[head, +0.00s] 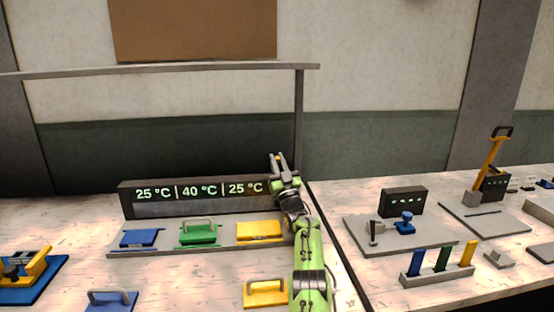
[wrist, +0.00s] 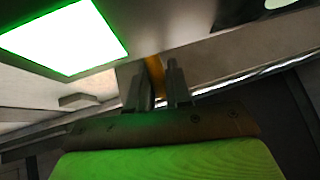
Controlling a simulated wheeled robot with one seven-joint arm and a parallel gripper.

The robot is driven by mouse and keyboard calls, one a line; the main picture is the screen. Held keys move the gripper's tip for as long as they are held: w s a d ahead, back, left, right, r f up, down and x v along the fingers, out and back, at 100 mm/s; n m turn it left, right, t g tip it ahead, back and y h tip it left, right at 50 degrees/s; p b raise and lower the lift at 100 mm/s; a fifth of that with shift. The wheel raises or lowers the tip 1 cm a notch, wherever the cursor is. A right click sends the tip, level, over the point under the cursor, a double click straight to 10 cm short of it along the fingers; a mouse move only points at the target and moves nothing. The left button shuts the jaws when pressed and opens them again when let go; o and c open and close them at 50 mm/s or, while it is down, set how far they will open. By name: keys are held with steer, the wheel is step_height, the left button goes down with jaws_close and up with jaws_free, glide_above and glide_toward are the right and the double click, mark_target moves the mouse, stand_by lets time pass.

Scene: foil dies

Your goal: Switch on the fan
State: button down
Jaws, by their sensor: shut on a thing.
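My gripper (head: 279,160) is raised at the right end of the dark display box, near the frame's right post. In the wrist view my gripper (wrist: 157,88) has its two grey fingers shut on a narrow orange piece (wrist: 154,72). Most of this piece is hidden by the fingers, so I cannot tell what it belongs to. A bright white panel with a green glowing edge (wrist: 68,38) fills the upper left of the wrist view. I cannot make out a fan or its switch for certain in either view.
The display box (head: 195,197) reads 25, 40 and 25 °C. Before it lie blue (head: 139,238), green (head: 200,234) and yellow (head: 259,230) handled blocks. Another yellow one (head: 265,292) lies nearer. A grey board (head: 440,236) with a blue knob (head: 405,222) stands right.

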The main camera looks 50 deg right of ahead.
steer(key=shift+a+t, duration=0.1)
steer(key=shift+t, duration=0.2)
steer(key=c, duration=1.1)
jaws_free()
steer(key=shift+f, duration=0.1)
